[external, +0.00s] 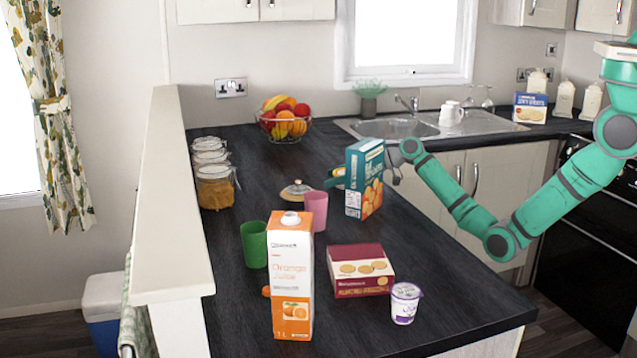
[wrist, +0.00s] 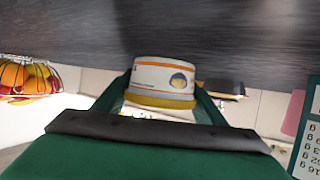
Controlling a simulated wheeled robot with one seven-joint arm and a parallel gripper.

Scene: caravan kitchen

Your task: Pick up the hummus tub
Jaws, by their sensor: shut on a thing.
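The hummus tub (wrist: 165,78) is a small round white tub with orange bands and a picture on its side. In the wrist view it sits between the two green fingers of my gripper (wrist: 162,98), which is shut on it. In the external view my gripper (external: 335,179) is mostly hidden behind a tall teal cracker box, and only a small orange and white part of the tub (external: 339,172) shows left of that box. I cannot tell whether the tub touches the counter.
The teal box (external: 364,180) stands close in front of my gripper. A pink cup (external: 316,208), a lidded dish (external: 296,191), a green cup (external: 253,245), a juice carton (external: 291,275) and a maroon box (external: 361,271) stand nearby. The counter toward the fruit bowl (external: 285,124) is clear.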

